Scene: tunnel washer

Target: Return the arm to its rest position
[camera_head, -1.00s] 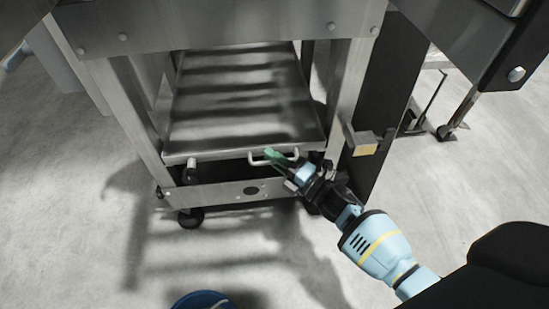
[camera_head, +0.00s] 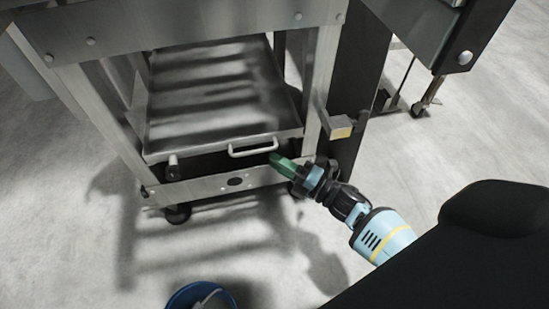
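My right arm comes in from the lower right, light blue with a yellow band and black joints. My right gripper (camera_head: 283,163) has green fingertips and is in front of the metal cart, just right of and below the white handle (camera_head: 253,148) of the tray. A gap shows between the fingertips and the handle. The fingertips are small and seen from the side, so I cannot tell whether they are open or shut. My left gripper is not in view.
The steel tray (camera_head: 215,120) sits inside the wheeled metal frame (camera_head: 225,186). A bracket with a yellow label (camera_head: 341,132) is right of the gripper. A blue bucket (camera_head: 180,297) stands on the floor at the bottom. Floor left of it is clear.

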